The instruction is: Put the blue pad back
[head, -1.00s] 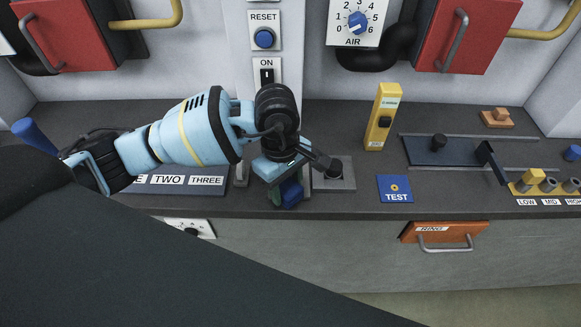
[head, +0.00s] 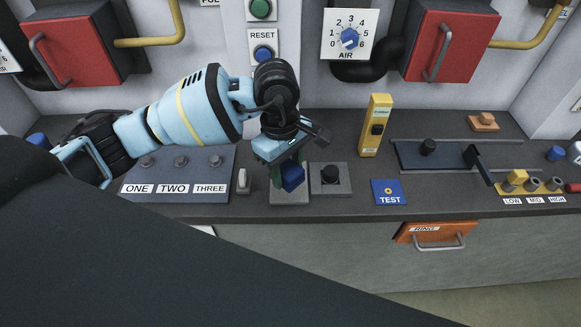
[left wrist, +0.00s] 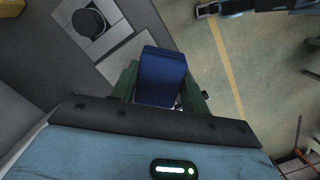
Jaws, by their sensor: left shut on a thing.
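The blue pad (head: 292,176) is a small dark blue block between the green fingers of my left gripper (head: 286,174). In the left wrist view the pad (left wrist: 162,76) fills the space between both fingers, which are shut on it. In the head view the pad shows in front of a light grey plate (head: 289,198) near the bench's front edge. I cannot tell whether it touches the plate. My gripper hides the plate's rear part. My right gripper is not in view.
A grey plate with a black knob (head: 330,175) is just right of the pad, and a small light switch (head: 243,182) is to the left. The blue TEST plate (head: 388,192) and yellow box (head: 376,126) stand farther right. An orange drawer (head: 436,234) is below the bench edge.

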